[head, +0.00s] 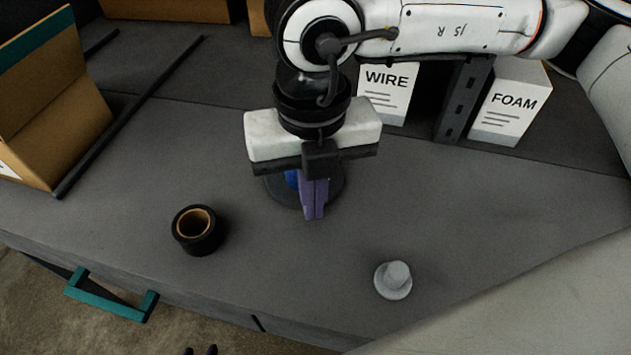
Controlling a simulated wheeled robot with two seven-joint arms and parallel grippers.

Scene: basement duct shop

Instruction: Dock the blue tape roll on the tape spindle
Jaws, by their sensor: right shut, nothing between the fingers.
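The blue tape roll (291,179) shows only as a small blue patch behind the fingers of my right gripper. A dark round base (337,188), which looks like the tape spindle's, lies under it. The gripper hides any post, so I cannot tell whether the roll sits around one. My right gripper (314,216) points down in front of the blue roll, its purple fingers shut together with nothing between them. Two dark fingertips of my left gripper (200,350) show at the bottom edge, apart and empty, away from the roll.
A black tape roll with a tan core (185,239) lies on the grey bench (300,260) at left. A small grey flanged peg (395,277) stands at front right. The front middle is clear.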

